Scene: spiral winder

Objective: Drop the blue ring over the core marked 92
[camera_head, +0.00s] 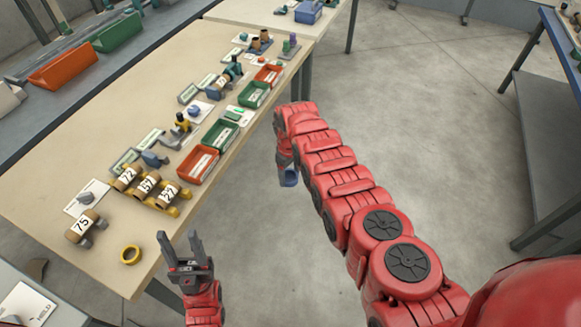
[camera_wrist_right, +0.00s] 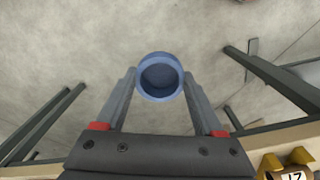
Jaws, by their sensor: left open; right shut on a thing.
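The blue ring (camera_wrist_right: 160,54) is held between my right gripper's (camera_wrist_right: 159,80) fingertips in the right wrist view. In the head view the blue ring (camera_head: 290,180) hangs over bare floor, right of the table edge. The leftmost core (camera_head: 127,174) has a label that reads like 72 or 92; the small print leaves this unsure. The middle core (camera_head: 147,184) and right core (camera_head: 168,194) bear other numbers. My left gripper (camera_head: 179,236) is open and empty near the table's front edge.
Another core marked 75 (camera_head: 82,226) lies on a grey stand at left. Red bin (camera_head: 198,166) and green bin (camera_head: 221,134) line the table's right side. Floor right of the table (camera_head: 450,130) is clear.

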